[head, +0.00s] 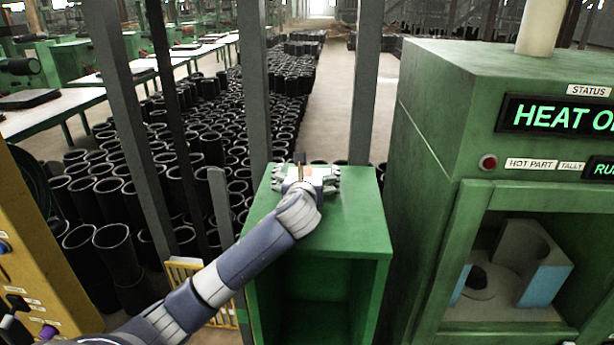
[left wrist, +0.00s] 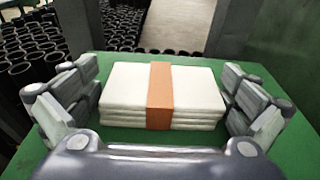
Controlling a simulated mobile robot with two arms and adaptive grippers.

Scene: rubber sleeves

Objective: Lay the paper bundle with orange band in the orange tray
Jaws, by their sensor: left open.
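The paper bundle (left wrist: 195,92) is a stack of white sheets with an orange band (left wrist: 160,95) around its middle. It lies flat on the green top of a cabinet (head: 352,215). In the left wrist view it sits between the open fingers of my left gripper (left wrist: 160,100), with a small gap on each side. In the head view my left gripper (head: 306,177) is over the cabinet top and mostly hides the bundle. I see no orange tray in these views. My right gripper is not in view.
A large green machine (head: 430,150) with a lit display stands close on the right. Grey posts (head: 365,80) rise behind the cabinet. Many black rubber sleeves (head: 120,240) stand on the floor beyond. A yellow slatted rack (head: 188,272) is beside the cabinet at left.

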